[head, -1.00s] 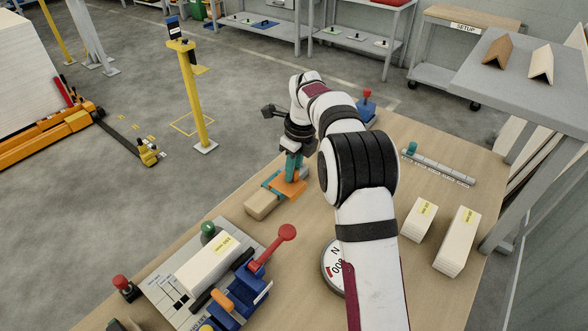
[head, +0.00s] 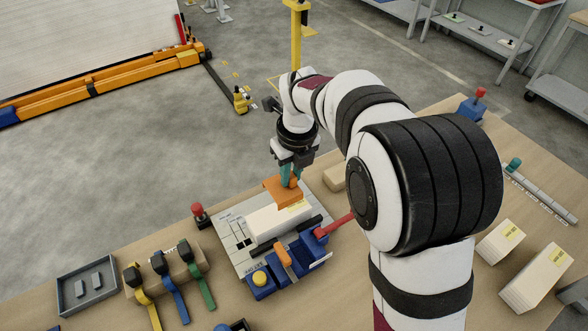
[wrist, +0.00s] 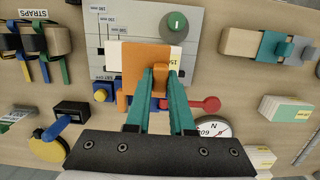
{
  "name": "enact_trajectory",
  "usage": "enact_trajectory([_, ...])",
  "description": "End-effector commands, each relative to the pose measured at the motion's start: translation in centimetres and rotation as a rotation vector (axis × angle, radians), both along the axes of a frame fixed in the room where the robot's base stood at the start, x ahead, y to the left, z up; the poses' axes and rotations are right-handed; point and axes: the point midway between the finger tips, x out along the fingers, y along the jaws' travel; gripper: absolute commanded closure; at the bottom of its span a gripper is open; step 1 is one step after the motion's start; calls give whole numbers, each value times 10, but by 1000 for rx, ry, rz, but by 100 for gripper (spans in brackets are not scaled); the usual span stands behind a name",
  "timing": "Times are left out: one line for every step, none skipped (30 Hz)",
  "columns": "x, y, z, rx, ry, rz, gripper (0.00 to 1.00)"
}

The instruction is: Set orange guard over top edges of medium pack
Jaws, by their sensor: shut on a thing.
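My gripper (head: 290,180) is shut on the orange guard (head: 277,191), a folded piece that hangs from the teal fingers. The white pack (head: 272,226) with a yellow label lies on the grey marked plate beside the blue clamp. The guard is over the far part of this pack. I cannot tell whether it touches the pack or hovers just above it. In the wrist view, the guard (wrist: 140,60) hides most of the pack (wrist: 176,58), whose ends show on both sides. The gripper (wrist: 162,74) grips the guard's raised tab.
The blue clamp (head: 272,279) with a red lever (head: 335,225) stands close in front of the pack. Two more white packs (head: 500,242) (head: 538,277) stand at right. Coloured straps (head: 168,278), a grey tray (head: 88,286) and a red button (head: 198,213) are at left. A tan block (head: 335,178) lies behind.

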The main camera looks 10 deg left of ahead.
Motion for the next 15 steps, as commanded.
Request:
enact_trajectory([0,0,-6,-1,3,0,100])
enact_trajectory([0,0,-9,-2,4,0,100])
enact_trajectory([-1,-1,-15,-1,4,0,100])
enact_trajectory([-1,0,-19,-1,4,0,100])
enact_trajectory([-1,0,-22,-1,4,0,100])
enact_trajectory([-1,0,-28,-1,3,0,100])
enact_trajectory([0,0,-31,-1,3,0,100])
enact_trajectory([-1,-1,-35,-2,4,0,100])
enact_trajectory([0,0,-39,-1,3,0,100])
enact_trajectory([0,0,-41,-1,3,-1,100])
enact_trajectory([0,0,-44,-1,3,-1,100])
enact_trajectory([0,0,-47,-1,2,-1,100])
enact_trajectory([0,0,-48,-1,2,-1,100])
enact_trajectory([0,0,-50,-1,2,-1,100])
enact_trajectory([0,0,-51,-1,2,-1,100])
